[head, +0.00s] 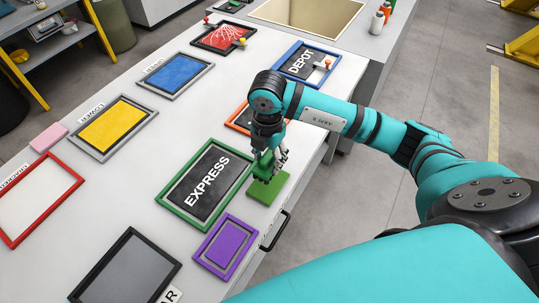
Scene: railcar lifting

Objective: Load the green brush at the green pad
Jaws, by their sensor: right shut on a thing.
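The green pad (266,191) is a flat green block on the white bench, just right of the green-framed EXPRESS panel. My right gripper (270,171) points down over the pad's far end and is shut on the green brush (262,163). The fingers and wrist partly hide the brush, so I cannot tell whether it touches the pad. My left gripper is not in view.
The EXPRESS panel (201,188) lies close on the left, and a purple panel (227,246) lies nearer. An orange-framed panel (240,117) is partly behind my arm. The DEPOT panel (305,64) lies farther back. A black handle (276,231) is on the bench's right side.

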